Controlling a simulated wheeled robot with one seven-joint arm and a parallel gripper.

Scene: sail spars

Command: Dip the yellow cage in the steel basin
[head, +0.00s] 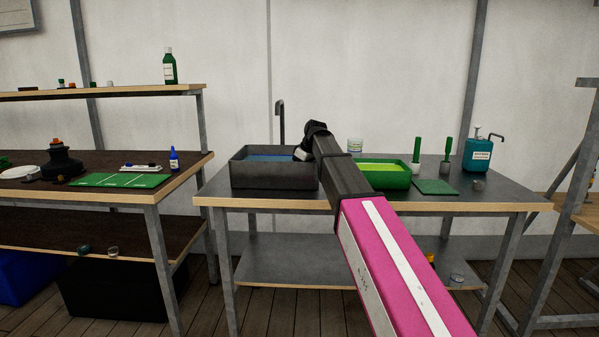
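The grey steel basin (275,178) stands on the left part of the middle table and has bluish liquid inside. My arm reaches from the lower right toward its right end. My gripper (302,154) is at the basin's right rim, mostly hidden behind my dark forearm. I cannot see its fingers clearly or whether it holds anything. No yellow cage can be made out for certain. A small orange-yellow thing (430,257) is partly hidden behind my arm at the lower shelf; I cannot tell what it is.
A green tray (385,183) with yellow-green liquid stands right of the basin, partly behind my arm. A green mat (434,187), green-handled brushes (416,150) and a teal pump jug (478,154) stand further right. A tap (280,118) rises behind the basin. The left bench (185,182) holds several items.

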